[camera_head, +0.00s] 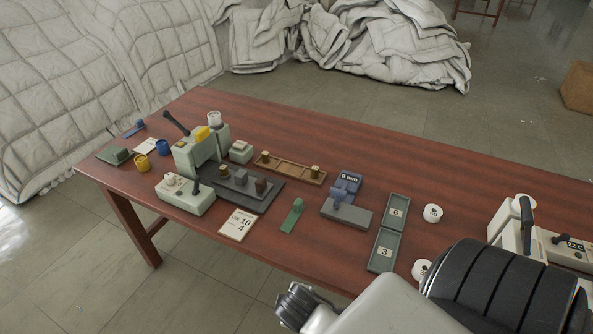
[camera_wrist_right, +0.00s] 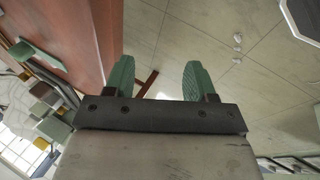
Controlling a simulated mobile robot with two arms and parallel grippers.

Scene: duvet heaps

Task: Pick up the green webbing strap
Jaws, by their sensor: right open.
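The green webbing strap (camera_head: 292,215) lies on the brown table (camera_head: 290,130) near its front edge, right of a white card (camera_head: 238,224) and left of a grey block. It looks like a short narrow green strip with a small raised part. My right arm enters the head view at the lower right, in front of the table edge, apart from the strap. My left gripper is not in view.
A grey-green machine (camera_head: 196,152) stands left of the strap. A blue-grey fixture (camera_head: 346,208) and open green trays (camera_head: 384,250) stand to its right. White rolls (camera_head: 433,213) lie farther right. The table's back right is clear. Duvet heaps (camera_head: 390,45) lie behind.

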